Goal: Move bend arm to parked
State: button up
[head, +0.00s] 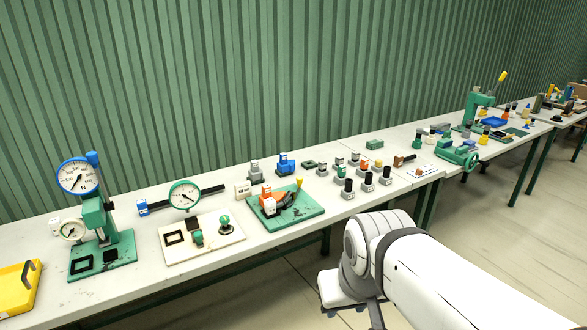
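No part is clearly marked as the bend arm. A green base plate (310,222) on the bench carries an orange-and-white block (270,200), a dark angled piece (289,203) and a short yellow-tipped lever (299,184); this may be the bending fixture, and the lever looks roughly upright. No parked mark can be made out. My white arm (435,270) reaches in from the lower right, in front of the bench. Its wrist end is at the lower middle, apart from the fixture. The fingertips cannot be made out, and nothing held is visible.
Left of the plate are a white board (215,250) with small fittings, a dial gauge (185,195) and a green gauge press (95,215). Several black-topped posts (367,182) stand to its right. A green clamp device (458,154) sits farther along. A corrugated wall is behind.

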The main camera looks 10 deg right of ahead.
aim_at(299, 179)
jog(key=z, duration=0.35)
jog(key=i, duration=1.9)
jog(key=u, duration=0.5)
